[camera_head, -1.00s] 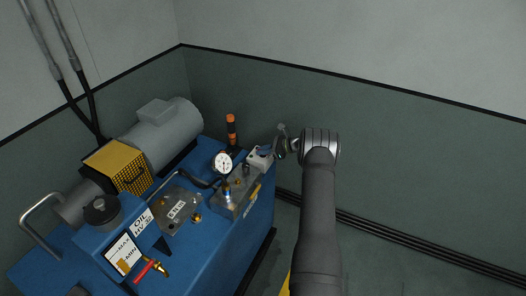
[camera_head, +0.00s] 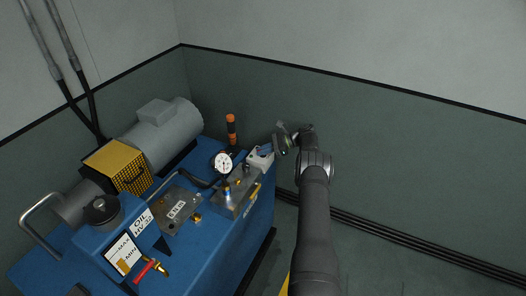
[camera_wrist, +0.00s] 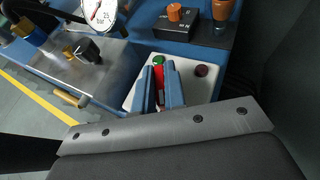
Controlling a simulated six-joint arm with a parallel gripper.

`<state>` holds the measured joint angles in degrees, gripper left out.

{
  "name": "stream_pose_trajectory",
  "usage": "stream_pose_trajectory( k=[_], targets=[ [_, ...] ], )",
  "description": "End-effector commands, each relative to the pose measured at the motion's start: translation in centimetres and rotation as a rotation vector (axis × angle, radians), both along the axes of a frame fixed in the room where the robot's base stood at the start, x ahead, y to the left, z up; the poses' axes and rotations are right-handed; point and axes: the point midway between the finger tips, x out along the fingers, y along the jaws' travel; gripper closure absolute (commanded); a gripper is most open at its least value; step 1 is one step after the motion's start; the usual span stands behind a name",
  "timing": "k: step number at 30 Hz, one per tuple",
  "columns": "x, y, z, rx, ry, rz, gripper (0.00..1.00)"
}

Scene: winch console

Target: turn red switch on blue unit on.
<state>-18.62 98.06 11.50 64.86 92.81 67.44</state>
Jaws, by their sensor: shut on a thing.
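The blue unit (camera_head: 190,255) stands at the left in the head view. A pale switch box (camera_head: 258,163) sits at its right end and also shows in the wrist view (camera_wrist: 133,98). In the wrist view the red switch (camera_wrist: 159,74) stands on the box between my gripper's two blue fingers, with its lower part hidden. My gripper (camera_wrist: 161,80) is shut on the red switch. In the head view my gripper (camera_head: 267,150) reaches the box from the right, and the switch cannot be made out there.
A green lamp (camera_wrist: 158,60) and a dark red button (camera_wrist: 201,70) sit on the box close to the fingers. A pressure gauge (camera_head: 223,162), a black-and-orange post (camera_head: 231,130) and a metal block (camera_head: 236,196) are nearby. The wall stands behind; floor is clear right.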

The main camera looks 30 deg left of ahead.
Motion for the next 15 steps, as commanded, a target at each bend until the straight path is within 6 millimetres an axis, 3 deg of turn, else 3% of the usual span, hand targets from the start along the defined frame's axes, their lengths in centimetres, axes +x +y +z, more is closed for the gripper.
stream_pose_trajectory(
  k=[10,11,12,13,15],
  targets=[
    [-0.14,0.11,0.01,0.001,0.002,0.005,1.00],
    [-0.14,0.11,0.01,0.001,0.002,0.004,0.83],
    [-0.13,0.11,0.00,0.001,0.002,0.004,0.75],
    [-0.12,0.11,0.00,0.001,0.002,0.004,0.70],
    [-0.10,0.09,0.00,0.000,0.001,0.003,0.67]
  ],
)
